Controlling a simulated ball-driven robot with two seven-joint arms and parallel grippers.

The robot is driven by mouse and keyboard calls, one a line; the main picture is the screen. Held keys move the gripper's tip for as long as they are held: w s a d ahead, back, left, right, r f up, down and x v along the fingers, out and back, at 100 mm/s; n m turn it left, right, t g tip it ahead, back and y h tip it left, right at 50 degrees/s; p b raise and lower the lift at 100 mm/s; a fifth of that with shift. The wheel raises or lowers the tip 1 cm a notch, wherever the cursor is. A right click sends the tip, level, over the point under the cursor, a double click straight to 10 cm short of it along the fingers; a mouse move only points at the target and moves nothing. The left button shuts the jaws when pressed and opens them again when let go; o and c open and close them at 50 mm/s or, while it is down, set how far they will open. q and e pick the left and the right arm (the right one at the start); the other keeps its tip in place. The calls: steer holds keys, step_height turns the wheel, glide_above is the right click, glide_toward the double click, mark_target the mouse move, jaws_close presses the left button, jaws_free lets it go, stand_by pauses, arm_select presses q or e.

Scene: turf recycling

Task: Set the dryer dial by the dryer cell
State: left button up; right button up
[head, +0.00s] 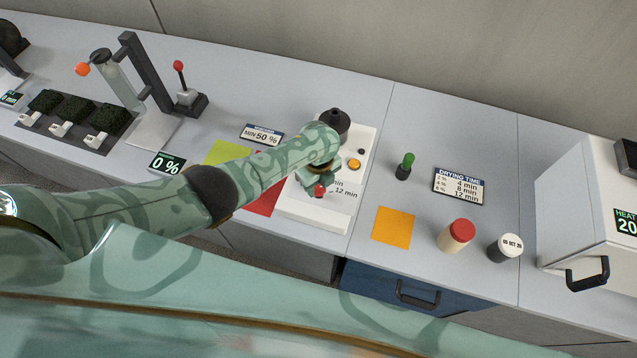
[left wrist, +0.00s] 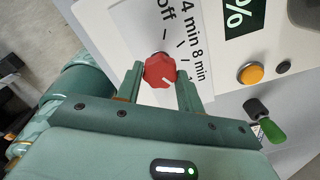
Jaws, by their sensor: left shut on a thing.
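The dryer dial is a red faceted knob (left wrist: 160,70) on the front of a white panel box (head: 313,211). In the head view the red dial (head: 320,191) shows just below my left gripper (head: 319,183). In the left wrist view the two fingers of my left gripper (left wrist: 161,77) stand one on each side of the dial, shut on it. A white pointer line shows on the dial. The printed scale reads "off", "4 min" and "8 min", with "12 min" in the head view. Which mark the pointer meets I cannot tell. My right gripper is out of view.
An orange button (head: 354,164) sits on the panel. A drying time card (head: 459,186), a green-topped switch (head: 404,166), an orange square (head: 393,228), a red-capped jar (head: 456,235) and a white-capped jar (head: 504,247) lie to the right. A white oven-like box (head: 585,204) stands far right.

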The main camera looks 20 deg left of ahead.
mark_target(320, 188)
arm_select(q)
steer(key=shift+d, duration=0.15)
steer(key=o, duration=1)
steer(key=shift+r, duration=0.1)
steer(key=shift+r+p, duration=0.3)
steer(key=shift+r, duration=0.05)
step_height(320, 188, up, 16)
steer(key=p, duration=0.7)
steer(key=shift+f, duration=0.25)
